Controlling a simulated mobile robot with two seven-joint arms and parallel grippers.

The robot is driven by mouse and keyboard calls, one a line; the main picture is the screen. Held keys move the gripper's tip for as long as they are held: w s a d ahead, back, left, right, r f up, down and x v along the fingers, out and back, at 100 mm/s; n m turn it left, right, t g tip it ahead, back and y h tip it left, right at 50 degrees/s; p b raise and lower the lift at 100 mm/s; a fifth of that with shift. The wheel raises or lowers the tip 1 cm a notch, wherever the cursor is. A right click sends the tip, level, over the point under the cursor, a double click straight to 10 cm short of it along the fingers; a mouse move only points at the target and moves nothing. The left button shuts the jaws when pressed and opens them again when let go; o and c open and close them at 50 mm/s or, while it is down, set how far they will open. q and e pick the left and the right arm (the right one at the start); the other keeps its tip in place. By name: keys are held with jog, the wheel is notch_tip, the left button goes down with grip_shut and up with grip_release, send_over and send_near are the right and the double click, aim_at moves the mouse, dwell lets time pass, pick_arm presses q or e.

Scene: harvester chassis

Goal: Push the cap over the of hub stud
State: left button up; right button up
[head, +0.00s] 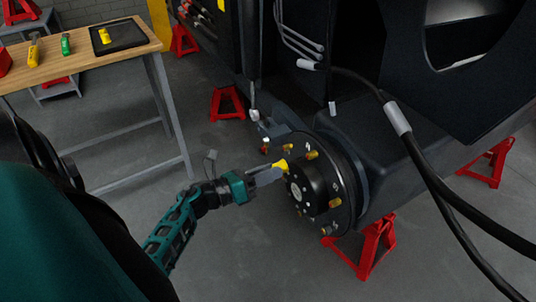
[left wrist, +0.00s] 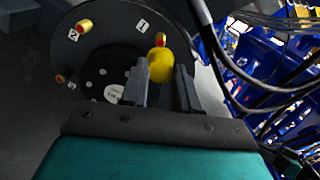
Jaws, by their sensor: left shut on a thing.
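My left gripper (head: 272,172) is shut on a yellow cap (head: 280,165) at the upper left of the round black hub (head: 309,187). In the left wrist view, the cap (left wrist: 160,65) sits between the two fingers, in front of the hub disc (left wrist: 118,32). A brass-coloured stud with a red end (left wrist: 160,39) shows just above the cap there. I cannot tell whether the cap touches a stud. Other studs ring the hub, such as one at the upper right (head: 312,155) and one at lower right (head: 335,203). My right gripper is not in view.
A wooden workbench (head: 60,62) at upper left bears a black tray (head: 122,36) with a yellow piece (head: 104,36) on it. Red jack stands (head: 373,247) stand around the dark chassis. A thick black hose (head: 440,185) hangs at the right.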

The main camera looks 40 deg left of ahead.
aim_at(284, 166)
pick_arm(q)
jog(key=shift+b+x, duration=0.35)
jog(key=shift+x, duration=2)
jog(key=shift+w+d+b, duration=0.3)
jog(key=shift+w+b, duration=0.05)
jog(key=shift+w, duration=0.2)
jog(key=shift+w+d, duration=0.1)
jog(key=shift+w, duration=0.2)
